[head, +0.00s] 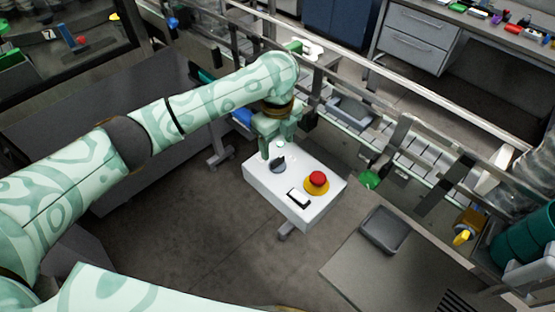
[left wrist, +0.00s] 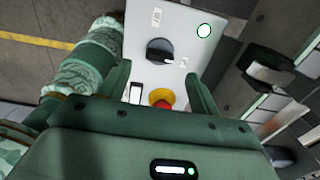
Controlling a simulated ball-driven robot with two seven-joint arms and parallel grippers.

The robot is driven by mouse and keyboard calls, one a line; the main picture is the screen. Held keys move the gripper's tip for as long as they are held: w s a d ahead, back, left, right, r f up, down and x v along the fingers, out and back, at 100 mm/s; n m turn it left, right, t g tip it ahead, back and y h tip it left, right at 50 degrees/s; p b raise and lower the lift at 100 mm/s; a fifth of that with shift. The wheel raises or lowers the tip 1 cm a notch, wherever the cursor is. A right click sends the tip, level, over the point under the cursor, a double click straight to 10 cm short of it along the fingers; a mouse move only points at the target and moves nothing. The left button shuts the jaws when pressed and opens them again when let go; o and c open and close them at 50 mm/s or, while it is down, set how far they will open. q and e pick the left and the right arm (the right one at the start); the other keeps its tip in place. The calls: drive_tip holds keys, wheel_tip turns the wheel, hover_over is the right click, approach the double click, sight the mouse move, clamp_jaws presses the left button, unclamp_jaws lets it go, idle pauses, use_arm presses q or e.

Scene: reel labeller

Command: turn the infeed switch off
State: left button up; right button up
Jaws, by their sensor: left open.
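A white control box (head: 262,185) stands below my left gripper (head: 277,147); its face also shows in the left wrist view (left wrist: 180,18). On it are a black rotary knob (head: 278,164), a black-and-white rocker (head: 298,198) and a red mushroom button (head: 317,178) on a yellow base. In the left wrist view the knob (left wrist: 159,51) lies ahead, between the lines of my open, empty fingers. The rocker (left wrist: 135,92) and red button (left wrist: 163,104) are partly hidden by my gripper. The labels are too small to read. My right gripper is out of view.
A railed conveyor (head: 350,125) runs behind the box, with a grey tray on it. A grey table (head: 350,265) with a shallow dark tray (head: 383,230) stands at the right. Floor left of the box is clear.

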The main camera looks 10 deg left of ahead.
sight(277, 159)
use_arm(q)
wheel_tip(277, 159, down, 6)
drive_tip(key=shift+r+b, duration=0.1)
drive_tip(key=shift+b, duration=0.65)
